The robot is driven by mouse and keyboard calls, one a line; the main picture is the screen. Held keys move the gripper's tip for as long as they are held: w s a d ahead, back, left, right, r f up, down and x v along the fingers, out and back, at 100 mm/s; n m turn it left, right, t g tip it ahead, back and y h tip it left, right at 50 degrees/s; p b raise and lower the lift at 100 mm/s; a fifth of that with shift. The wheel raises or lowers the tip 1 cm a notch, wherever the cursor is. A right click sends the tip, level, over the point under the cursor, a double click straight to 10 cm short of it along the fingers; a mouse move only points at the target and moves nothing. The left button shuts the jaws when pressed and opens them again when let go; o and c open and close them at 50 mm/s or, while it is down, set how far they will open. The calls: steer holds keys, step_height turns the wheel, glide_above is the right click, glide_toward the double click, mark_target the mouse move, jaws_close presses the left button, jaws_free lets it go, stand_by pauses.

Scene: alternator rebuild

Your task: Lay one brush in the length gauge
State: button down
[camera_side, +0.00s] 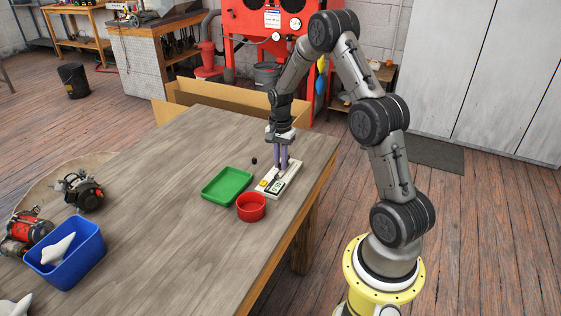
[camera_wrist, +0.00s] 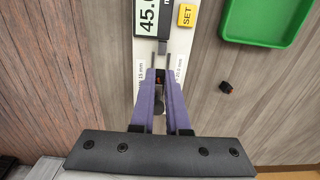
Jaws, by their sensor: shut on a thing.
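The length gauge (camera_side: 283,181) is a long pale block on the table. In the wrist view its body (camera_wrist: 178,42) carries a display reading 45.0 and a yellow SET button (camera_wrist: 186,15). My gripper (camera_side: 281,170) points down over the far half of the gauge. In the wrist view the purple fingers of my gripper (camera_wrist: 162,64) are shut on a small dark brush (camera_wrist: 160,75), mostly hidden between them. I cannot tell if the brush touches the gauge. Another small dark brush (camera_wrist: 226,87) lies loose on the table; it also shows in the side view (camera_side: 254,160).
A green tray (camera_side: 227,186) lies left of the gauge and a red round bowl (camera_side: 251,207) stands near its front end. A blue bin (camera_side: 66,258) and alternators (camera_side: 80,190) are at the far left. The table's right edge is close to the gauge.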

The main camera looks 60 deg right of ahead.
steer(key=shift+f, duration=0.95)
stand_by(1.2)
steer(key=c, duration=0.8)
jaws_free()
steer(key=shift+c, duration=0.2)
steer(key=shift+r, duration=4.05)
steer(key=shift+a, duration=0.1)
